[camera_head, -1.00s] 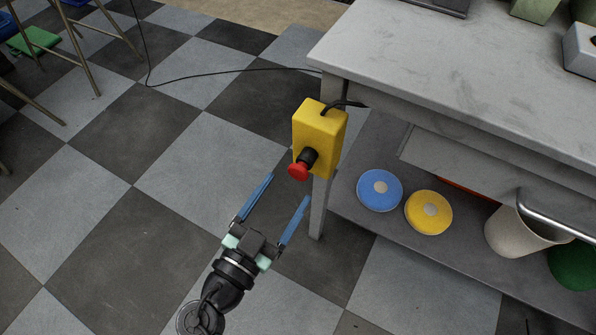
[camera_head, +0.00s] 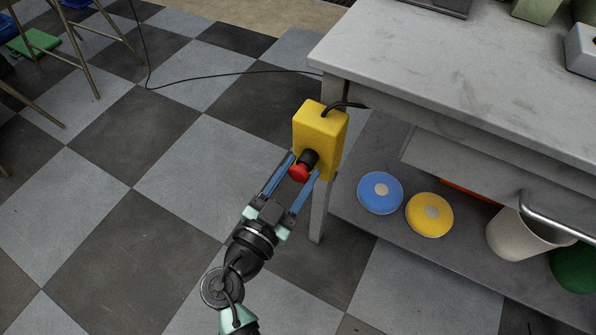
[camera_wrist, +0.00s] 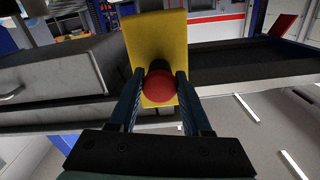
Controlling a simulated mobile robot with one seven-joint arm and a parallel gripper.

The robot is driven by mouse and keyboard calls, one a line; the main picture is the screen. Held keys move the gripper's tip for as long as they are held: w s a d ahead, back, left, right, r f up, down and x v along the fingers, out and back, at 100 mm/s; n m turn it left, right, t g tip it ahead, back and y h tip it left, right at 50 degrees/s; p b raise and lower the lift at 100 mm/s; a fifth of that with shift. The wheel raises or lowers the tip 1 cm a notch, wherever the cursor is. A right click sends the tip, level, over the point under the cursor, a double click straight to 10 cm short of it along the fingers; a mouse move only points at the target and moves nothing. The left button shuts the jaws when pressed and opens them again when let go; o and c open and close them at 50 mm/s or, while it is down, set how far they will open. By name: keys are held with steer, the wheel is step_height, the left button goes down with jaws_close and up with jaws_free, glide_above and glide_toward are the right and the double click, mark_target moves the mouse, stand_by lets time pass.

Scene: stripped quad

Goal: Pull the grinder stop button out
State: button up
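The red stop button (camera_head: 299,173) with a black collar (camera_head: 309,158) sticks out of the front of a yellow box (camera_head: 320,131). The box is fixed at the table's near leg. My gripper (camera_head: 304,164) has its two blue fingers one on each side of the red button. In the wrist view the red button (camera_wrist: 160,86) lies between the fingertips, in front of the yellow box (camera_wrist: 155,45). The fingers are apart, and a small gap seems to show beside the button. Whether either finger touches it is hard to tell.
The grey table (camera_head: 450,70) stands at the right, its leg (camera_head: 319,210) just behind the box. Its lower shelf holds a blue disc (camera_head: 380,192), a yellow disc (camera_head: 429,214) and a beige cup (camera_head: 520,236). A black cable (camera_head: 215,77) runs over the floor.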

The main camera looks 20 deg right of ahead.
jaws_close()
stand_by(0.9)
